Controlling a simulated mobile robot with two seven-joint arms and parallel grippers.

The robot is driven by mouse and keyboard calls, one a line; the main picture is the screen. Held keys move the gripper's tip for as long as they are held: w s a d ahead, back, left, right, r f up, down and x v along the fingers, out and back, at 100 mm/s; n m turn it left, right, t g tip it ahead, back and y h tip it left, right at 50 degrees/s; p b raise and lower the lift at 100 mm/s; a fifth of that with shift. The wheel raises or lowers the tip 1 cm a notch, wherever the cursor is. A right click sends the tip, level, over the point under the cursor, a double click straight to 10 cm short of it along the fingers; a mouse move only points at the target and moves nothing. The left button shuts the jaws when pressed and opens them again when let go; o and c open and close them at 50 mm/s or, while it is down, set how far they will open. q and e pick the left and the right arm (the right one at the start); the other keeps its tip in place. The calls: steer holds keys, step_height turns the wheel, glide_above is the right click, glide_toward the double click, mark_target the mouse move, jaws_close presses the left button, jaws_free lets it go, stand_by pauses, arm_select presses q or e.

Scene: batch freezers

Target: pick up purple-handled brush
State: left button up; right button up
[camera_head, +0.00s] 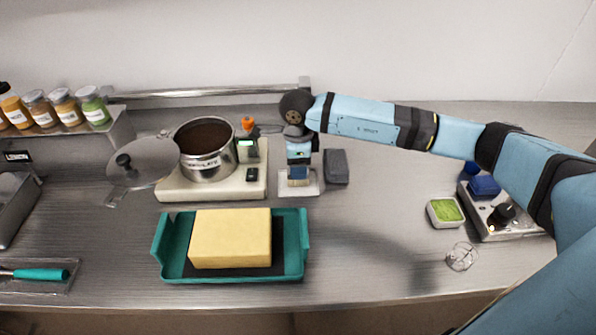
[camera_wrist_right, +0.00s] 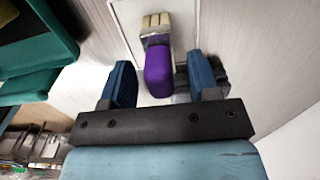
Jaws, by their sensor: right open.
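The purple-handled brush (camera_wrist_right: 158,70) shows in the right wrist view, with its pale bristle end pointing away from the gripper. It lies on a white tray (camera_wrist_right: 126,10), whose rim also shows in the head view (camera_head: 314,189). My right gripper (camera_head: 298,178) points down over this tray and hides most of the brush there. In the right wrist view its two blue fingers (camera_wrist_right: 163,80) are apart, with the purple handle showing between them. I cannot tell whether they touch it. My left gripper is not in view.
A dark grey block (camera_head: 336,166) stands close right of the tray. A scale with a steel pot (camera_head: 205,165) is close left. A teal tray (camera_head: 162,248) holding a yellow block (camera_head: 231,237) is at the front left.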

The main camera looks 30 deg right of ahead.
steer(key=c, duration=1)
steer(key=shift+r, duration=0.1)
step_height(320, 180, up, 20)
steer(key=shift+f+b, duration=0.1)
steer(key=shift+b, duration=0.7)
steer(key=shift+o, duration=0.8)
steer(key=shift+c, duration=0.4)
